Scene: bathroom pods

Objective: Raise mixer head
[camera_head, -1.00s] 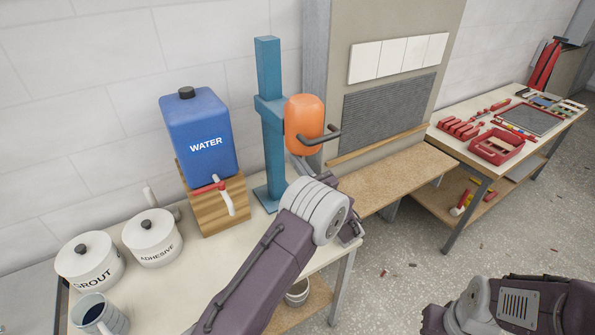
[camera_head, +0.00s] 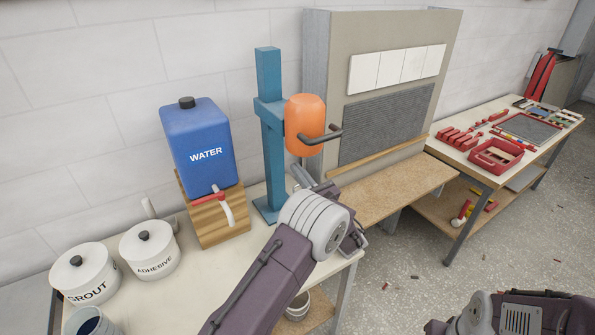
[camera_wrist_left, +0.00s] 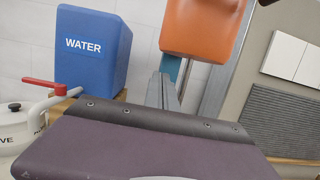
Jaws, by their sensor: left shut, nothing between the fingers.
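The mixer has an orange head (camera_head: 305,124) on a blue upright column (camera_head: 269,80). A dark handle (camera_head: 320,136) sticks out from the head's front. The orange head also shows at the top of the left wrist view (camera_wrist_left: 200,30). My left gripper (camera_head: 302,177) is shut and empty, below the head and in front of the column. Its grey fingers reach up towards the head's underside in the left wrist view. I cannot tell whether they touch it. My right gripper is out of frame; only part of the right arm shows at the lower right.
A blue water tank (camera_head: 199,145) on a wooden block stands left of the mixer, with a red-handled tap. Adhesive (camera_head: 149,253) and grout (camera_head: 84,275) pots stand further left. A tile panel (camera_head: 397,70) is at the right. A tool table (camera_head: 455,155) stands beyond it.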

